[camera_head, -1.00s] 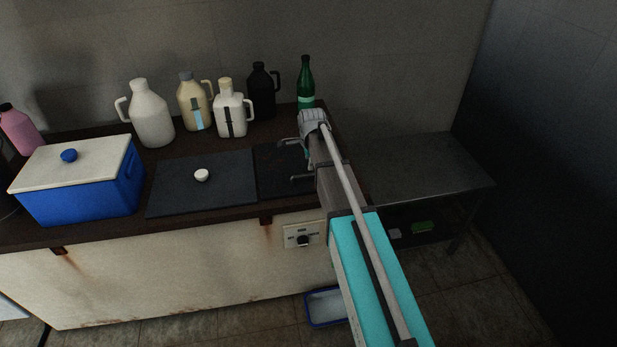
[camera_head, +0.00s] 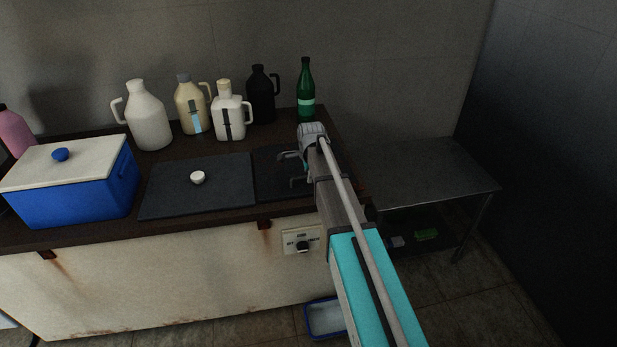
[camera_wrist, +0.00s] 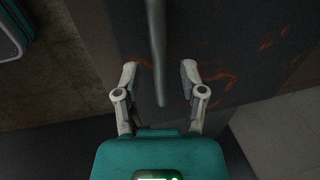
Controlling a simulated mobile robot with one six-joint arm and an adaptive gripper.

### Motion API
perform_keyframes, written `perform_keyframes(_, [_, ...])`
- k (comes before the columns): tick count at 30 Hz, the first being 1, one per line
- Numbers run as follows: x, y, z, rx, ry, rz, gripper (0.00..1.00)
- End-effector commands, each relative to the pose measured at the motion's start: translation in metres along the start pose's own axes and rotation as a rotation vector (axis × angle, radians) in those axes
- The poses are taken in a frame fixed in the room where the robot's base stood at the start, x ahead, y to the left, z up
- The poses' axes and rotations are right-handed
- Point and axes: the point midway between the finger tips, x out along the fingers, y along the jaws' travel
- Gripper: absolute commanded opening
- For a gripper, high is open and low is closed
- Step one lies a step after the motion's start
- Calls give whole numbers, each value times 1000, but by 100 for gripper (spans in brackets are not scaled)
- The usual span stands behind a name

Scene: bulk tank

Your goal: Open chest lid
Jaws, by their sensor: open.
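The chest (camera_head: 165,290) is a long cream unit with rust stains and a dark brown top, in the head view. Two dark panels lie on it. The left panel (camera_head: 225,190) lies flat and carries a small white knob (camera_head: 198,177). The right panel (camera_head: 270,160) is partly hidden by my arm. My gripper (camera_head: 296,168) is open over the chest's right end, to the right of the knob. In the wrist view my gripper (camera_wrist: 160,70) has its fingers apart over a dark surface with rust marks. A grey rod (camera_wrist: 157,50) shows between them; whether they touch it I cannot tell.
A blue cooler (camera_head: 75,192) with a white lid and blue knob stands at the chest's left end. Several jugs (camera_head: 150,118) and a green bottle (camera_head: 306,90) line the back. A metal table (camera_head: 430,175) stands right. A blue tray (camera_head: 325,318) is on the floor.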

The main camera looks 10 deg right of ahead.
Motion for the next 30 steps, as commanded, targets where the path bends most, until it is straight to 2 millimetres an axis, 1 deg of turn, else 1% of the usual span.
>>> perform_keyframes(10, [1, 0, 0, 0, 0, 0, 53])
perform_keyframes(11, [1, 0, 0, 0, 0, 0, 52])
perform_keyframes(12, [1, 0, 0, 0, 0, 0, 44])
perform_keyframes(14, [1, 0, 0, 0, 0, 0, 33])
perform_keyframes(15, [1, 0, 0, 0, 0, 0, 26])
perform_keyframes(19, [1, 0, 0, 0, 0, 0, 1])
perform_keyframes(20, [1, 0, 0, 0, 0, 0, 0])
perform_keyframes(30, [0, 0, -1, 1, 0, 1, 0])
